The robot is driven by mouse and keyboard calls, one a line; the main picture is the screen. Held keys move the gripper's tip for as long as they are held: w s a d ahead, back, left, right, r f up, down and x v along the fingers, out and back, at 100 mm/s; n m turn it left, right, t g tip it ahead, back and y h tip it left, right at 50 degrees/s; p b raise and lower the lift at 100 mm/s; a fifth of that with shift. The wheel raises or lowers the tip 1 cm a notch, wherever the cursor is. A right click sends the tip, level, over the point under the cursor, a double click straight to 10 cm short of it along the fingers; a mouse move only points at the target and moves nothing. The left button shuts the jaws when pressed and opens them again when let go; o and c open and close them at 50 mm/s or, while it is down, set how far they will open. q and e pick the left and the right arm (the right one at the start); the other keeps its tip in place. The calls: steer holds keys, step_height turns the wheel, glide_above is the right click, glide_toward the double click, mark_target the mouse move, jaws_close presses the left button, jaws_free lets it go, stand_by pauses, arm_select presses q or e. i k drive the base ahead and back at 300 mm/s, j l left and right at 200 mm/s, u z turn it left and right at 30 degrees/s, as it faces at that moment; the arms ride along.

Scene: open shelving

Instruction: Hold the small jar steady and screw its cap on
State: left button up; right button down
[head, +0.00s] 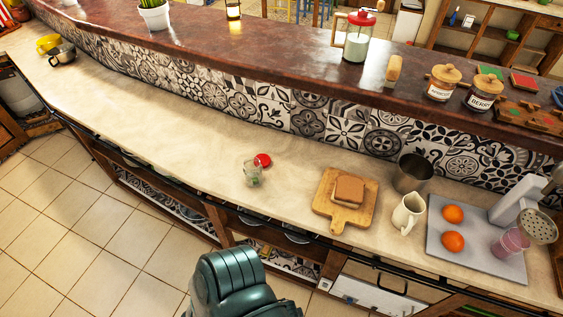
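The small jar (252,172) is clear glass and stands on the beige counter (190,148), left of a wooden board. What is inside it is too small to tell. A red cap (264,160) lies on the counter just behind and to the right of the jar, apart from its mouth or barely beside it; I cannot tell whether they touch. The jar's top shows no cap. Neither of my grippers shows in the head view.
A cutting board (367,218) with bread stands right of the jar. Beyond are a metal cup (412,173), a cream pitcher (408,213) and a grey tray (445,254) with oranges. A raised bar (290,65) runs behind. The counter left of the jar is clear.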

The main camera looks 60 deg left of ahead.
mark_target(253, 173)
steer(key=u, duration=0.45)
steer(key=j+u, duration=0.1)
steer(key=u, duration=0.85)
steer(key=i+u, duration=0.1)
steer(key=u, duration=0.85)
